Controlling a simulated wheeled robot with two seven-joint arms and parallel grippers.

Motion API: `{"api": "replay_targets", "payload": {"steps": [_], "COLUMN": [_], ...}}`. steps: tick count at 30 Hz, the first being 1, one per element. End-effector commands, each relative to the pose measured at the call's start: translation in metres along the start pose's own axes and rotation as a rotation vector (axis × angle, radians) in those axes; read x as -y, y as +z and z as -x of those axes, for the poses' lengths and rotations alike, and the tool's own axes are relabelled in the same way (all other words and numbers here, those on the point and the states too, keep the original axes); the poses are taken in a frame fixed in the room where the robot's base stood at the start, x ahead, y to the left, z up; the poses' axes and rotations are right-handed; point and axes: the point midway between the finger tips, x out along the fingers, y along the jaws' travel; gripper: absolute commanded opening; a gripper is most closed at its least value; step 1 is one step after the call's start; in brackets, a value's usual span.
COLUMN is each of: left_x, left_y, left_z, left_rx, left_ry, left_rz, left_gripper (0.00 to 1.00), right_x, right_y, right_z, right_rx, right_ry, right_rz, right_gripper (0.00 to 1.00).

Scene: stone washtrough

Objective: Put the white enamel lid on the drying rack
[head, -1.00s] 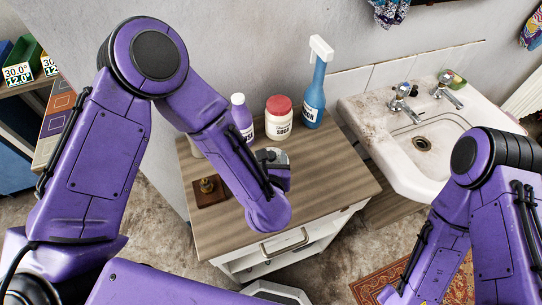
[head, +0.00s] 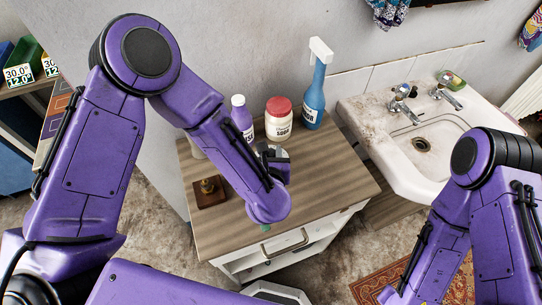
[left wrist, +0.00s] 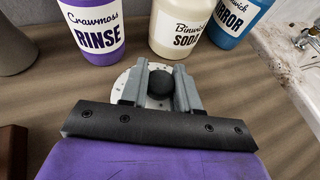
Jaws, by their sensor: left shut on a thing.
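The white enamel lid (left wrist: 122,86) is pale and speckled with a round black knob (left wrist: 160,82). In the left wrist view my left gripper (left wrist: 162,74) is shut on the knob, one finger on each side. The gripper covers much of the lid, and I cannot tell whether the lid touches the wooden top under it. In the head view my left gripper (head: 273,160) is over the cabinet top, partly behind my own forearm, and the lid is hidden there. I cannot make out a drying rack in either view. My right gripper is out of view.
Behind the gripper on the cabinet top (head: 325,190) stand a purple bottle (head: 241,118), a red-capped jar (head: 279,122) and a blue spray bottle (head: 314,95). A small brown block (head: 209,192) is at left. The top's right part is clear. A washbasin (head: 398,150) is to the right.

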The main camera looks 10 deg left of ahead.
Motion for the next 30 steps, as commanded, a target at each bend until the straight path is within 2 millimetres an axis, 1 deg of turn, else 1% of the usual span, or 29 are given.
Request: {"api": "replay_targets", "payload": {"steps": [2,5,10,11,15,18,21,24,30], "left_x": [0.000,0.013,0.035,0.042,0.064,0.076,0.085,0.089,0.091], "left_y": [0.016,0.027,0.056,0.053,0.057,0.060,0.062,0.064,0.066], "left_z": [0.006,0.027,0.067,0.074,0.105,0.121,0.133,0.140,0.143], "left_rx": [0.003,0.003,0.004,0.003,0.002,0.002,0.002,0.001,0.001], "left_ry": [0.000,-0.006,-0.006,-0.006,-0.005,-0.004,-0.003,-0.002,-0.001], "left_rz": [0.006,0.004,0.004,0.002,0.001,0.000,0.000,0.002,0.000], "left_gripper": [0.00,0.00,0.00,0.00,0.00,0.00,0.00,0.00,0.00], "right_x": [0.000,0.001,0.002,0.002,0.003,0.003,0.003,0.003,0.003], "right_y": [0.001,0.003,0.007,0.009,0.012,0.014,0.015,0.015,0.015], "right_z": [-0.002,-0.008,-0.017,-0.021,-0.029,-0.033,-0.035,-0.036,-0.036], "right_rx": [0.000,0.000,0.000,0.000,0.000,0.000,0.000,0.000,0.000], "right_ry": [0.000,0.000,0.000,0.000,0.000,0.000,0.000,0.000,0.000], "right_rz": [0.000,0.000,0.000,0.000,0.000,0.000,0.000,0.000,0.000], "right_gripper": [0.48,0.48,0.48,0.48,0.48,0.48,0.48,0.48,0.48]}}
